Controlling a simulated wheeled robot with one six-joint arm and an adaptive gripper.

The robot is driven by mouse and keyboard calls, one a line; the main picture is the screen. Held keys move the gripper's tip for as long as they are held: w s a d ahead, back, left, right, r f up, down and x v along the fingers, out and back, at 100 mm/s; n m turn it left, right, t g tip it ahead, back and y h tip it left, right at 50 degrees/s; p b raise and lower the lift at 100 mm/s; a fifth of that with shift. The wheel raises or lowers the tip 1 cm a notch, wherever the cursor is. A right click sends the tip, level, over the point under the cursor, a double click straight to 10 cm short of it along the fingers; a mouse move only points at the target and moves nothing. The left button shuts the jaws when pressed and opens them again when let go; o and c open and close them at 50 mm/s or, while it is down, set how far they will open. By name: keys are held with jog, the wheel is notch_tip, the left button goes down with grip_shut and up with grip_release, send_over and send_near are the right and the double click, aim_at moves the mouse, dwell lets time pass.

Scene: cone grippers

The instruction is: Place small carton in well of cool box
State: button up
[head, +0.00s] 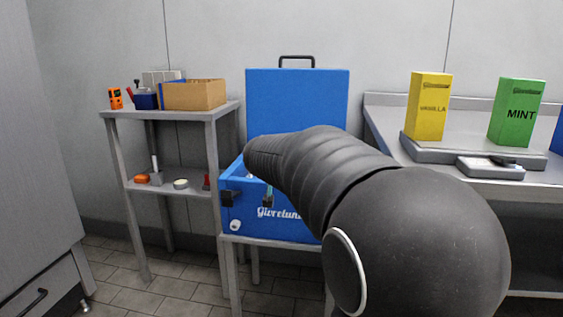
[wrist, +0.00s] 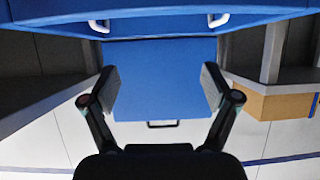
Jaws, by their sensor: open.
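The blue cool box (head: 245,221) stands on a low stand with its lid (head: 297,100) raised. My arm crosses in front of it and hides its inside, so I cannot see the well. In the wrist view the lid (wrist: 165,75) shows between the fingers, with part of the box (wrist: 160,22) at the top. A yellow VANILLA carton (head: 429,106) and a green MINT carton (head: 515,112) stand upright at the right. I cannot tell which carton is the small one.
A grey counter (head: 385,113) at the right holds a flat scale-like device (head: 490,167). A blue thing (head: 558,138) is cut off at the right edge. A shelf (head: 216,113) at the left carries a cardboard box (head: 194,95) and several small items.

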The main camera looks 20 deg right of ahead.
jog(key=shift+s+a+r, duration=0.2)
jog(key=shift+s, duration=0.2)
jog(key=s+a+r+n+t+y, duration=0.4)
jog(key=s+a+r+y, duration=0.15)
jog(key=a, duration=0.45)
jog(key=s+a+f+n+g+y, duration=0.1)
jog(key=s+a+f+n+y, duration=0.25)
jog(key=s+a, duration=0.45)
jog(key=s+d+f+g+h, duration=0.1)
jog(key=s+f+g, duration=0.3)
jog(key=s+f, duration=0.4)
jog(key=s+d+f+g+h, duration=0.1)
jog(key=s+f+g, duration=0.3)
jog(key=s+f, duration=0.4)
jog(key=s+d+m, duration=0.1)
jog(key=s, duration=0.5)
jog(key=shift+s, duration=0.15)
